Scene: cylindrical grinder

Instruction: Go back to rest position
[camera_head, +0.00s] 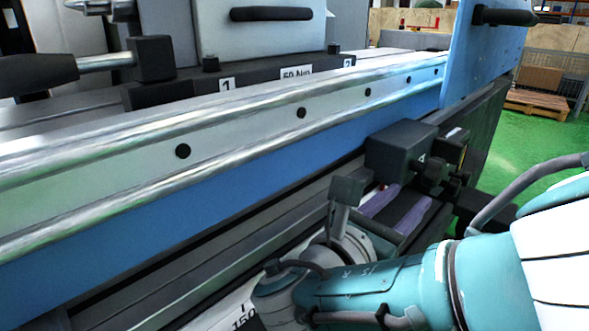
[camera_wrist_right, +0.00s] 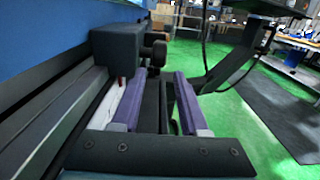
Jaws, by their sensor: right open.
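My right gripper (camera_head: 396,211) is at the lower right of the head view, at the end of my teal and white right arm. Its two purple-padded fingers stand apart with nothing between them. The gripper also shows in the right wrist view (camera_wrist_right: 157,88), open and empty. It is close to a black block with knobs (camera_head: 402,147) on the front of the grinder (camera_head: 250,210); the same block shows beyond the left finger in the wrist view (camera_wrist_right: 117,48). I cannot tell if they touch. My left gripper is not in view.
The grinder's long blue and metal rail crosses the head view. A black lever (camera_head: 40,70) sticks in at upper left, and a blue panel (camera_head: 480,55) stands at upper right. Green floor (camera_head: 540,145) with a pallet (camera_head: 537,104) is open at right.

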